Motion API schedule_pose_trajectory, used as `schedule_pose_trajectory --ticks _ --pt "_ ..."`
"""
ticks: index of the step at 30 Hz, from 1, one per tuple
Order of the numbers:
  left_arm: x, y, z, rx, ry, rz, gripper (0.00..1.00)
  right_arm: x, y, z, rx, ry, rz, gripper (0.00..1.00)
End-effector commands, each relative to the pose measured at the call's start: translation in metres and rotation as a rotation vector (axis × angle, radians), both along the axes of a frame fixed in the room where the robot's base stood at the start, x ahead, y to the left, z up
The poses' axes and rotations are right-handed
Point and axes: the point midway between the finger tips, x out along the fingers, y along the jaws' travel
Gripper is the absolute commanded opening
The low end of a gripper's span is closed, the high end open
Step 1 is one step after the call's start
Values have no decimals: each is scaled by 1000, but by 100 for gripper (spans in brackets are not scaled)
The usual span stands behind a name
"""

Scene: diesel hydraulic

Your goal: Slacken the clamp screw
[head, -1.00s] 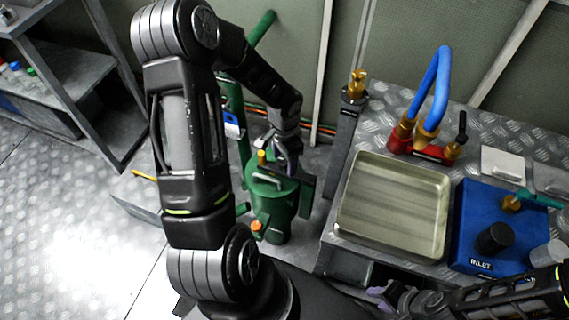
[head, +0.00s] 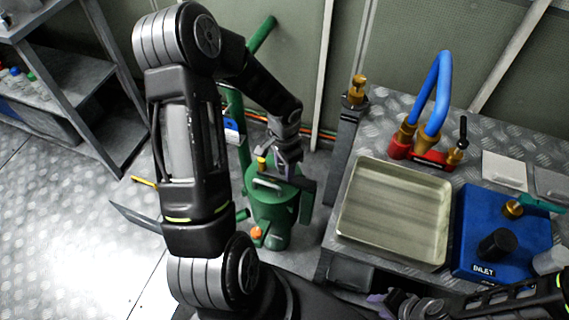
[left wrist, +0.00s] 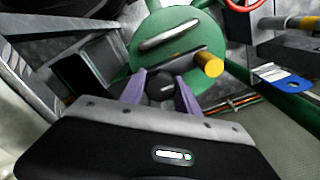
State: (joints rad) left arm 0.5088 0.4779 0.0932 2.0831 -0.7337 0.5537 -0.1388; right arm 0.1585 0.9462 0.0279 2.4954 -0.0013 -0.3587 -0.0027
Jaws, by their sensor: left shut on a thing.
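The green canister (head: 272,212) stands on the floor left of the bench. Its round lid with a grey handle (left wrist: 168,36) and a yellow cylinder (left wrist: 208,64) show in the left wrist view. My left gripper (head: 288,158) is at the canister's top; in the left wrist view its purple fingers (left wrist: 160,86) are shut on a dark knob-like screw head (left wrist: 160,88) at the lid's edge, apparently the clamp screw. The fingers hide part of it. My right gripper (head: 388,300) is low at the bench's front edge, and its fingertips are unclear.
The bench holds a metal tray (head: 396,212), a blue block marked INLET (head: 506,236) and a red fitting (head: 432,158) with a blue hose (head: 440,84). A brass-topped post (head: 357,90) rises at the bench's left end. Shelving (head: 60,100) stands at left, with open floor before it.

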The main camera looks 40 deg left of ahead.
Motion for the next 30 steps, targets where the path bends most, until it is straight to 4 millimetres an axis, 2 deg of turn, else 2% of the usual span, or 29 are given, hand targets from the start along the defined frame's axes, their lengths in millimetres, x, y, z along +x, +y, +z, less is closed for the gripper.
schedule_pose_trajectory --ticks 5,11,17,30 --pt "0 0 0 0 0 0 0 0 0 0 0 0 0 36" --pt "0 0 0 1 0 83 0 0 0 0 0 0 0 36" --pt "1 -1 0 2 -1 475 0 0 0 0 0 0 0 36" --pt "1 -1 0 1 -3 1548 0 0 0 0 0 0 0 36"
